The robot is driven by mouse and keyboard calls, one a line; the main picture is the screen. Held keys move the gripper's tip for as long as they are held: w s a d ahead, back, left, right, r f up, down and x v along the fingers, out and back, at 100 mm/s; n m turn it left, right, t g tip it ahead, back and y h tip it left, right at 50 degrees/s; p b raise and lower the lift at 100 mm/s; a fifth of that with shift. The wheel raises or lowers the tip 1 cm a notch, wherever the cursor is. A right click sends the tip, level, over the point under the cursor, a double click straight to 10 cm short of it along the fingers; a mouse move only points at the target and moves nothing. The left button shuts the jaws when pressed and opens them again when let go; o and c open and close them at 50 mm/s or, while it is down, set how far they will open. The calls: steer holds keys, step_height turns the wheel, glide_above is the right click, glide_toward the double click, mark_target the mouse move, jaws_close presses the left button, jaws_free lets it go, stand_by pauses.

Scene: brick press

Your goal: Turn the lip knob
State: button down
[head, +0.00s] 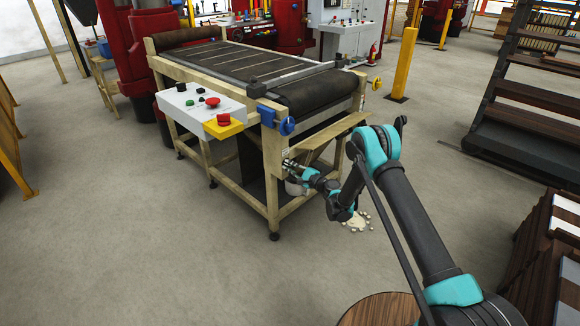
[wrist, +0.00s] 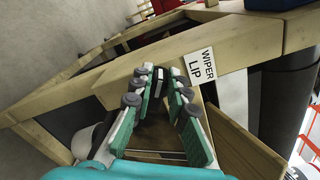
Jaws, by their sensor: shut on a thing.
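The lip knob (wrist: 158,74) is a small dark part, seen in the wrist view between my fingertips under a wooden beam. A white label reading "WIPER LIP" (wrist: 202,67) is fixed to the beam just right of it. My gripper (wrist: 160,78) has teal-padded fingers that draw together at their tips and are shut on the knob. In the head view my gripper (head: 288,164) reaches the front corner leg of the wooden-framed conveyor (head: 273,160). The knob is too small and covered to make out there.
A sloping wooden board (head: 335,135) is close above my arm. A pale pile (head: 357,221) lies on the floor.

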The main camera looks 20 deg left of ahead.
steer(key=n, duration=0.4)
steer(key=f+n, duration=0.1)
steer(key=n, duration=0.1)
steer(key=shift+s+f, duration=0.1)
steer(key=shift+s, duration=0.15)
steer(key=shift+n, duration=0.4)
steer(key=c, duration=1.5)
jaws_free()
step_height(320, 180, up, 10)
steer(key=shift+r, duration=0.1)
